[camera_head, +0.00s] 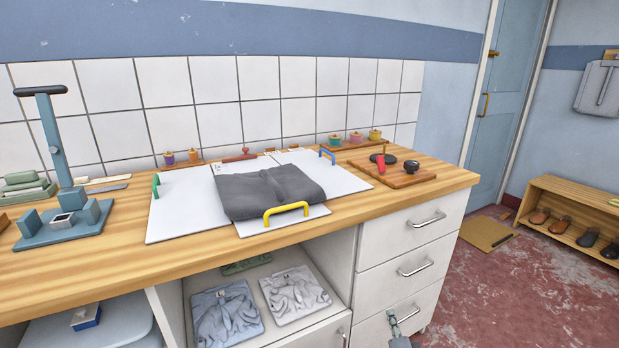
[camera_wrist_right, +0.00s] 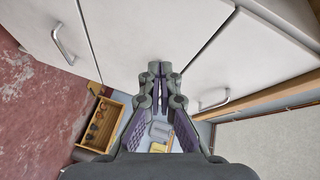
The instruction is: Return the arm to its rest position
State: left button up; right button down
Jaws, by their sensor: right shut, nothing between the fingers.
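My right gripper (camera_head: 394,322) shows at the bottom of the head view, low in front of the white drawers (camera_head: 405,265). In the right wrist view my right gripper (camera_wrist_right: 162,70) has its fingertips together, with nothing held between them. It is apart from the worktop and its objects. My left gripper is in neither view.
A wooden worktop (camera_head: 390,205) carries a white folding board (camera_head: 185,205) with a dark grey folded garment (camera_head: 268,190) on it. A blue-grey stand (camera_head: 62,235) is at the left. Shelves below hold crumpled cloths (camera_head: 295,292). Floor (camera_head: 500,290) at the right is mostly clear.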

jog(key=s+a+f+n+g+y, duration=0.25)
jog(key=s+f+n+g, duration=0.35)
jog(key=s+f, duration=0.55)
jog(key=s+a+f+n+g+y, duration=0.1)
jog(key=s+a+f+n+g, duration=0.35)
jog(key=s+f, duration=0.75)
jog(key=s+d+f+n+g+h, duration=0.2)
jog(key=s+d+f+n+g, duration=0.3)
jog(key=s, duration=0.5)
pick_arm(q)
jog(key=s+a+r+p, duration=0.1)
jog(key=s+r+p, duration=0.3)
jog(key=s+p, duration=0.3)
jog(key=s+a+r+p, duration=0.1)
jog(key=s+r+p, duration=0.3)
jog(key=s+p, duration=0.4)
jog(key=p, duration=0.7)
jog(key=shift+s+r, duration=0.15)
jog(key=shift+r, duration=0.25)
pick_arm(e)
jog(key=s+d+r, duration=0.1)
jog(key=s+r, duration=0.3)
jog(key=s, duration=0.4)
jog(key=s+d+r, duration=0.2)
jog(key=s+r, duration=0.2)
jog(key=s, duration=0.4)
jog(key=shift+r, duration=0.2)
